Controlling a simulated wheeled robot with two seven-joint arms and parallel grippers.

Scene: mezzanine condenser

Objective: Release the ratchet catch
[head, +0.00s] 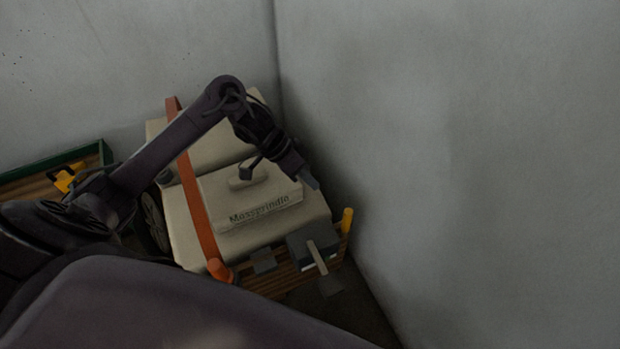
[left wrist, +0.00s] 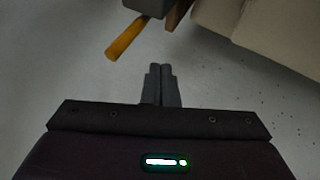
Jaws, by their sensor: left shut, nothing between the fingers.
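A beige case marked "Moxyprindle" (head: 240,203) sits on a slatted wooden base (head: 278,280), with an orange strap (head: 199,215) over it. At its front right corner is a dark grey box (head: 303,238) with a pale lever (head: 317,258). It may be the ratchet catch, but I cannot be sure. A yellow-orange handle (head: 347,220) stands beside it and also shows in the left wrist view (left wrist: 126,39). My left gripper (head: 311,183) is shut and empty over the case's right edge. In the left wrist view its fingertips (left wrist: 160,70) are together, apart from the handle. My right gripper is not seen.
Grey walls (head: 450,130) meet in a corner close behind and right of the case. A green-edged wooden crate (head: 50,172) with a yellow item (head: 68,178) stands at the left. A dark floor strip (head: 360,300) shows beside the right wall.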

